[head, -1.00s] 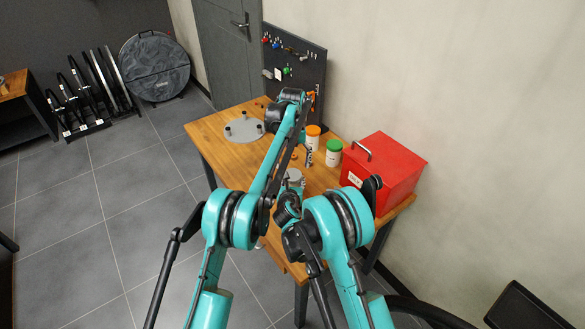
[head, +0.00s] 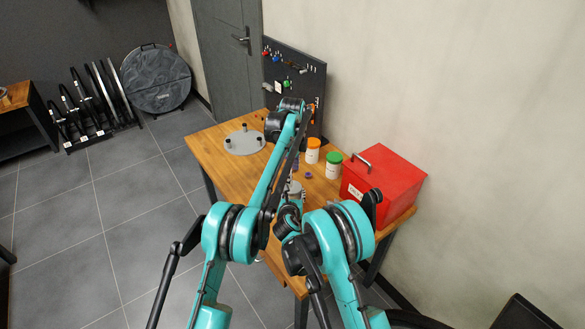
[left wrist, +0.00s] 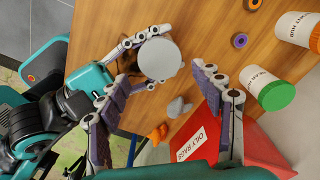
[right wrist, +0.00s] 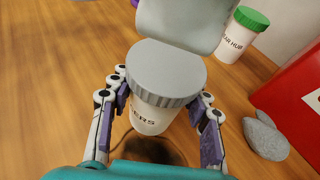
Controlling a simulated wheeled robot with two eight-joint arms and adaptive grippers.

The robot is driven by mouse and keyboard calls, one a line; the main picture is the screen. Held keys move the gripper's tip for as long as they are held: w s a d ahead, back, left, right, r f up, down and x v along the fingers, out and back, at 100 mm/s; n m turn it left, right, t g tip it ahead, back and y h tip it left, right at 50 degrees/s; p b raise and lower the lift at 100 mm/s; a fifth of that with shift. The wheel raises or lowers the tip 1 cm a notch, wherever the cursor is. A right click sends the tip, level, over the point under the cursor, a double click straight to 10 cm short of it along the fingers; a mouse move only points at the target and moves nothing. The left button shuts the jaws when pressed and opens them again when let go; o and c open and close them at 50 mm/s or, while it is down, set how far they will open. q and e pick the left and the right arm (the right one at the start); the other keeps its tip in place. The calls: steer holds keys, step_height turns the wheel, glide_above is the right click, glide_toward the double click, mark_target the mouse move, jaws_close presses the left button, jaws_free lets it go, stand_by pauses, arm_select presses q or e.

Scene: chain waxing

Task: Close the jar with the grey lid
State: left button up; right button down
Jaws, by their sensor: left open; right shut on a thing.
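A white jar (right wrist: 150,117) with a label ending in "ERS" stands in my right gripper (right wrist: 160,95), whose fingers are on both sides of it. A grey ridged lid (right wrist: 166,70) sits over the jar's mouth; I cannot tell whether it is fully seated. The left wrist view shows the lid (left wrist: 160,58) from above as a plain disc, with the right gripper's fingers around it. My left gripper (left wrist: 158,80) is open, its fingers apart on either side, with nothing between its pads. A light grey rounded part (right wrist: 185,18) hangs close above the lid.
A green-lidded jar (left wrist: 268,90), an orange-lidded jar (left wrist: 297,28) and a purple ring (left wrist: 239,40) are on the wooden table. Grey stones (left wrist: 178,107) lie near a red "oily rags" box (left wrist: 262,145). A grey round plate (head: 244,143) lies at the far end.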

mark_target(293, 197)
arm_select(q)
steer(key=n, duration=0.7)
steer(key=shift+r+n, duration=0.3)
steer(key=n, duration=0.4)
steer(key=shift+r+n, duration=0.15)
steer(key=shift+n, duration=0.15)
steer(key=n, duration=0.5)
steer(key=shift+r, duration=0.15)
steer(key=n, duration=0.7)
steer(key=shift+r, duration=0.25)
steer(key=n, duration=0.4)
steer(key=shift+r+n, duration=0.15)
steer(key=shift+n, duration=0.15)
steer(key=n, duration=0.4)
steer(key=shift+r, duration=0.1)
steer(key=shift+f, duration=4)
